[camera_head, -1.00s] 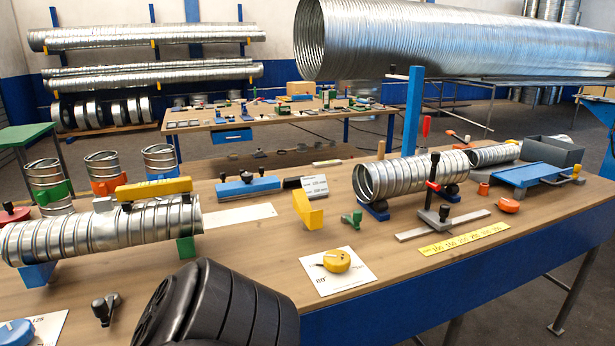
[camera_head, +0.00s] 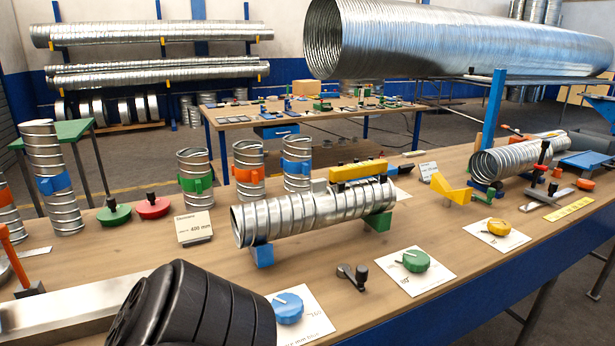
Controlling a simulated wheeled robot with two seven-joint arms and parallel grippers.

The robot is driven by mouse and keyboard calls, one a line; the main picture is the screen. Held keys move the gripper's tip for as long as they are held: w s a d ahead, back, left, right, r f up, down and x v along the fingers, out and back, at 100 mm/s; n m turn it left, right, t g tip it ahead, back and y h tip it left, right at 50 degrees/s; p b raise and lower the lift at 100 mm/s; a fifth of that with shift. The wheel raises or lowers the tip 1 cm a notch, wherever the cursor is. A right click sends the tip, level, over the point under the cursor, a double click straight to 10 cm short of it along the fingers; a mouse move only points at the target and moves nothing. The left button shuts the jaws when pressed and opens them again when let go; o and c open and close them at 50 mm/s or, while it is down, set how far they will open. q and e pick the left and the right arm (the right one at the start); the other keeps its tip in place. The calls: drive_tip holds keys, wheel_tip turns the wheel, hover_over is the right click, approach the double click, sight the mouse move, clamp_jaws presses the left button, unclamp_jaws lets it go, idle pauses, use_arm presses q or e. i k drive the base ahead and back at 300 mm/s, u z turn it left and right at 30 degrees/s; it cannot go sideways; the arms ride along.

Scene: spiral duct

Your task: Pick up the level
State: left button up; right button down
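The level looks to be the yellow bar (camera_head: 358,170) with dark feet. It lies along the top of a short spiral duct (camera_head: 300,213), toward that duct's right end. The duct rests on a blue support (camera_head: 262,255) and a green support (camera_head: 378,221) on the wooden bench (camera_head: 335,258). Neither of my grippers is in view. A black ribbed part of my own body fills the bottom left and hides some of the bench there.
In front lie a dark handle (camera_head: 352,276) and cards with a blue knob (camera_head: 287,308), green knob (camera_head: 415,261) and yellow knob (camera_head: 499,226). A label stand (camera_head: 193,228) is at left.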

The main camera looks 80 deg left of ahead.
sight(347, 172)
drive_tip(key=k, duration=0.2)
drive_tip(key=u, duration=1.15)
